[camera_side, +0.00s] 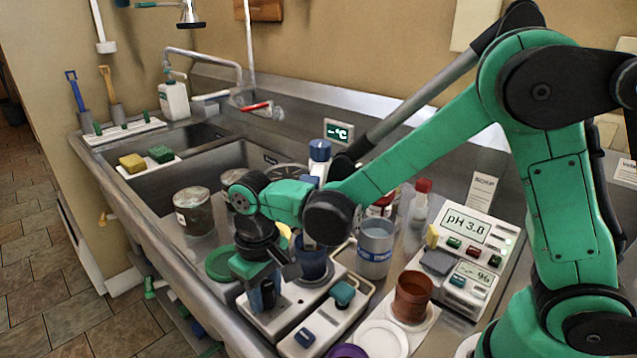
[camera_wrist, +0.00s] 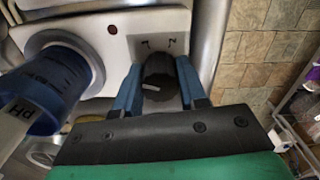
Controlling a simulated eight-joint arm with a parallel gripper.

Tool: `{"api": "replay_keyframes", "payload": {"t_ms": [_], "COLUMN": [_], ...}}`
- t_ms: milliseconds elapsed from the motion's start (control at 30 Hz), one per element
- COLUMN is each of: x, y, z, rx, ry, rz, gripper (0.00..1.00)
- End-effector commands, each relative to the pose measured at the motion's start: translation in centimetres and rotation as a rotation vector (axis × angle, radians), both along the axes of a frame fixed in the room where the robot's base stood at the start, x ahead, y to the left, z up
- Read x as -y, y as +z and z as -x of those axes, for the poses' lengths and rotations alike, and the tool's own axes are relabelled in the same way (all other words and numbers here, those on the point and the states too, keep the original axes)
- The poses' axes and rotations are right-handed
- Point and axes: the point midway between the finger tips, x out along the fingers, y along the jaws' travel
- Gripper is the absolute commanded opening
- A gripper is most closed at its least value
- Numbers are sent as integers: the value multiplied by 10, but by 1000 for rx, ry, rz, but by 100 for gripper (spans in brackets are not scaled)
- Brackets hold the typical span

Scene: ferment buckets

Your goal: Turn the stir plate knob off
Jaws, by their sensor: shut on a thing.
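The stir plate (camera_wrist: 95,22) is a pale box with a small dark red dot and printed marks beside its knob. The black knob (camera_wrist: 158,68) has a white pointer line and sits between the blue fingers of my gripper (camera_wrist: 158,88), which is shut on it. In the side view my gripper (camera_side: 264,292) points down at the front of the stir plate (camera_side: 275,322), hiding the knob there. A blue beaker (camera_wrist: 42,92) stands on the plate with a pH probe (camera_wrist: 14,128) in it; the beaker also shows in the side view (camera_side: 313,266).
To the right stand a second device with a teal block (camera_side: 343,293), a grey-blue container (camera_side: 376,250), a brown cup (camera_side: 411,298) and a pH meter (camera_side: 470,228). A green disc (camera_side: 218,264) and a metal can (camera_side: 193,212) lie left of my gripper.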

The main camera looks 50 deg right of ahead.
Motion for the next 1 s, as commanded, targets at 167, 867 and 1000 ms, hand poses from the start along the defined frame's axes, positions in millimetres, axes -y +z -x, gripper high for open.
{"api": "replay_keyframes", "payload": {"t_ms": [167, 867, 1000], "x": [0, 0, 0], "y": [1, 0, 0], "z": [0, 0, 0], "rx": [0, -1, -1], "ry": [139, 360, 360], "rz": [0, 0, 0], "gripper": [0, 0, 0]}}
